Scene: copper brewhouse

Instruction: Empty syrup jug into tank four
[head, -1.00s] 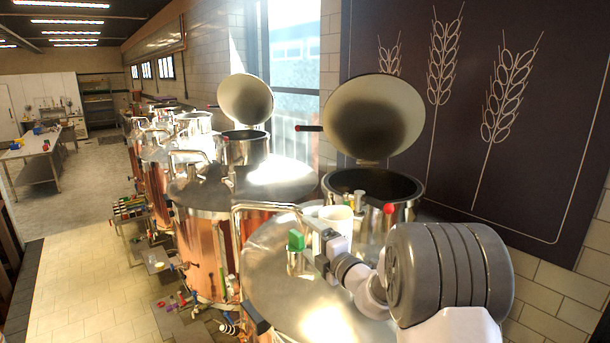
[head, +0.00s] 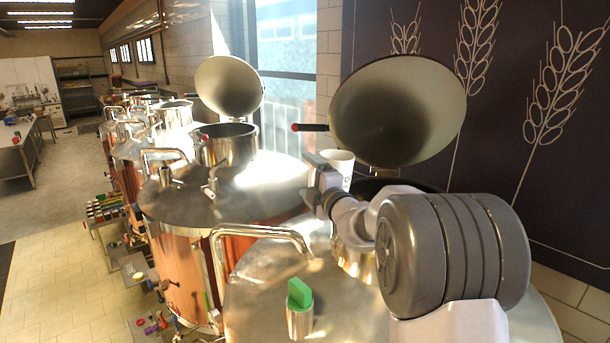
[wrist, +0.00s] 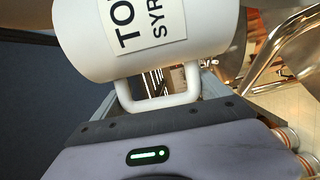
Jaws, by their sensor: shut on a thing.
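The syrup jug (wrist: 150,35) is white, with a label reading "TO…" and "SYR…", partly cut off in the wrist view. Its handle (wrist: 158,100) lies between the jaws of my gripper (wrist: 155,108), which is shut on it. In the head view the jug (head: 339,166) is held up beside the near tank's open hatch (head: 385,187). The hatch's round lid (head: 397,110) stands raised behind it. My arm hides most of the hatch opening. I cannot read a number on any tank, and the jug's contents do not show.
A green-capped fitting (head: 299,295) and a bent steel pipe (head: 262,235) stand on the near tank's top. A second copper tank (head: 180,265) with its lid (head: 229,86) raised stands to the left.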

